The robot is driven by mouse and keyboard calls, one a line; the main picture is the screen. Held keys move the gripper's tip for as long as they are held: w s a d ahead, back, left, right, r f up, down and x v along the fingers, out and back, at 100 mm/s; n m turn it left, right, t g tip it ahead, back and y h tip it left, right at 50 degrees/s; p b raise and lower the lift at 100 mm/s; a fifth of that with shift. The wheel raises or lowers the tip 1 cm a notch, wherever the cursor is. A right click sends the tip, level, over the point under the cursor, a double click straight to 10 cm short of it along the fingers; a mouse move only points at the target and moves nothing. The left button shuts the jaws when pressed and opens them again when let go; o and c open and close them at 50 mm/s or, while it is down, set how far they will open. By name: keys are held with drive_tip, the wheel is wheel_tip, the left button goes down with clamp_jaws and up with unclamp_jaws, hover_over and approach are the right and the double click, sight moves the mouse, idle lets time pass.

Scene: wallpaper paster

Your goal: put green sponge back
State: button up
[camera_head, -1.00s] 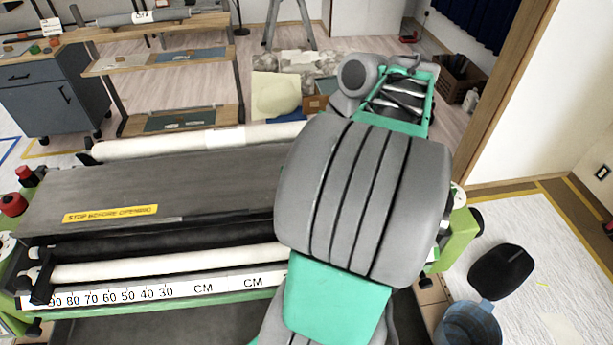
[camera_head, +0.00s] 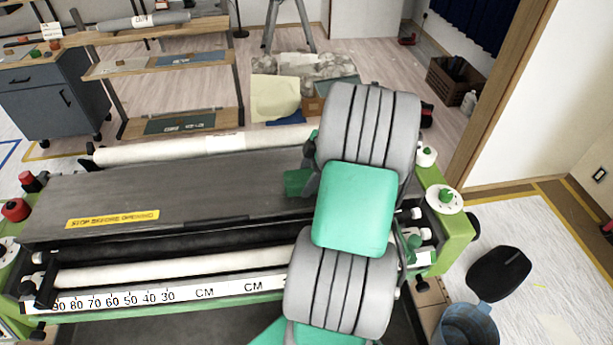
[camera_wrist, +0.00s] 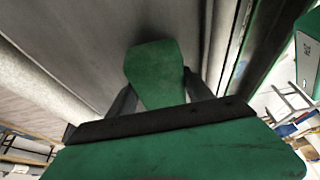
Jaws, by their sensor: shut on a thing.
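The green sponge (camera_wrist: 153,72) is between the two dark fingers of my gripper (camera_wrist: 160,92) in the wrist view. In the head view the green sponge (camera_head: 297,183) shows just left of my arm, over the dark lid of the pasting machine (camera_head: 190,190). My gripper (camera_head: 309,176) is shut on it and mostly hidden behind my arm. I cannot tell whether the sponge touches the lid.
White rollers (camera_head: 180,268) run along the machine's front, above a centimetre scale. A blue bucket (camera_head: 468,326) stands at the lower right beside a black object (camera_head: 499,272). A shelf table (camera_head: 160,65) is behind on the left. The floor at right is mostly clear.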

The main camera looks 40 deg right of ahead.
drive_tip(key=shift+f+b, duration=0.5)
drive_tip(key=o, duration=1.4)
drive_tip(key=shift+r, duration=0.1)
